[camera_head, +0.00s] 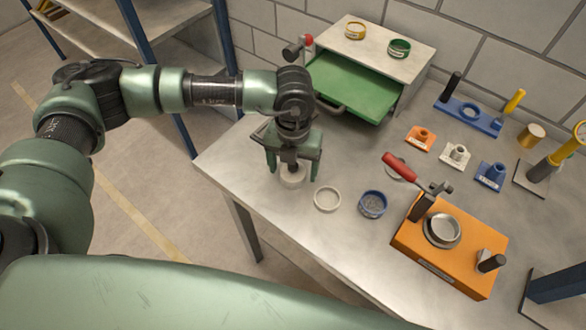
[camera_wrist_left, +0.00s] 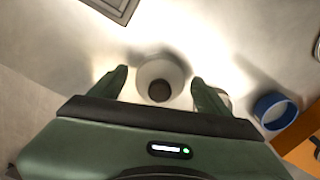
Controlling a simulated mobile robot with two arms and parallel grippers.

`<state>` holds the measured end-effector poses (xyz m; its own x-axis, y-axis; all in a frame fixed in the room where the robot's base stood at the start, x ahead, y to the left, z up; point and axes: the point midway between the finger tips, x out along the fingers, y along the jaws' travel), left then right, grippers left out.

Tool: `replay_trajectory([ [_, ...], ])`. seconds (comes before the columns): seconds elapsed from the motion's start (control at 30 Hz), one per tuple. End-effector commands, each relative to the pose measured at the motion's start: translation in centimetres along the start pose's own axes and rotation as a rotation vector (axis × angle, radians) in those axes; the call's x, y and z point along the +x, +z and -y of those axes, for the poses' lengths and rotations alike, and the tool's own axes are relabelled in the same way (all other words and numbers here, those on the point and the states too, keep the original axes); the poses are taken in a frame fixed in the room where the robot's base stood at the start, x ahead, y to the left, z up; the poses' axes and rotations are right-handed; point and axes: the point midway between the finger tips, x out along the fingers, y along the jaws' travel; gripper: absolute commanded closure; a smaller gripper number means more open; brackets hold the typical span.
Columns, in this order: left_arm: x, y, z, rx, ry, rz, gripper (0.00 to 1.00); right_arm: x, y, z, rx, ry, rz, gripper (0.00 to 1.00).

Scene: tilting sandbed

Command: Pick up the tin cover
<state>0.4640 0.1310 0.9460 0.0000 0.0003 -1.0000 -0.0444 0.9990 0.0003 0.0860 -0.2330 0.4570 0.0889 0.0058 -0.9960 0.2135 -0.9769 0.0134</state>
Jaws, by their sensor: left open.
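A pale round piece with a dark round centre, which looks like the tin cover (camera_wrist_left: 160,68), lies on the metal table between my left fingertips. It also shows in the head view, where the tin cover (camera_head: 293,180) is partly hidden by the gripper. My left gripper (camera_head: 293,172) points down over it with its fingers open, one on each side. In the wrist view, the left gripper (camera_wrist_left: 160,82) shows gaps between both fingers and the piece. I cannot tell the fingertips' exact height. My right gripper is not in view.
A white ring (camera_head: 327,199) and a blue ring (camera_head: 372,204) lie to the right. An orange fixture (camera_head: 470,262) with a red-handled lever (camera_head: 402,170) stands beyond. Behind is a cabinet with a green drawer (camera_head: 355,88). The table's front-left edge is close.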

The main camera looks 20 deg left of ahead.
Motion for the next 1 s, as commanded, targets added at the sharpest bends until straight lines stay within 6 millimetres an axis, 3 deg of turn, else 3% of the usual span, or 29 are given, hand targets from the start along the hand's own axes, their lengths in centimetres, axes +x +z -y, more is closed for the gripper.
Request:
replay_trajectory([
  [0.03, 0.0, 0.0, 0.0, 0.000, 0.000, 0.000, 0.31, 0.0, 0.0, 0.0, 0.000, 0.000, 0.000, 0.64],
  [0.23, 0.0, 0.0, 0.0, 0.000, 0.000, 0.000, 0.87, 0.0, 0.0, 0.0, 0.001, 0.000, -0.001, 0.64],
  [0.67, -1.1, 0.1, 0.0, -0.002, -0.001, 0.002, 0.87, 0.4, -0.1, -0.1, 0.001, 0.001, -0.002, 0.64],
  [0.87, -4.3, 0.2, 0.0, 0.000, -0.003, 0.005, 0.87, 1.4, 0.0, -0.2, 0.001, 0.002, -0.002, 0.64],
  [1.0, -8.2, 0.2, 0.1, 0.001, -0.003, 0.008, 0.87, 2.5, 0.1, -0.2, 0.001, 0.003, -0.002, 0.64],
])
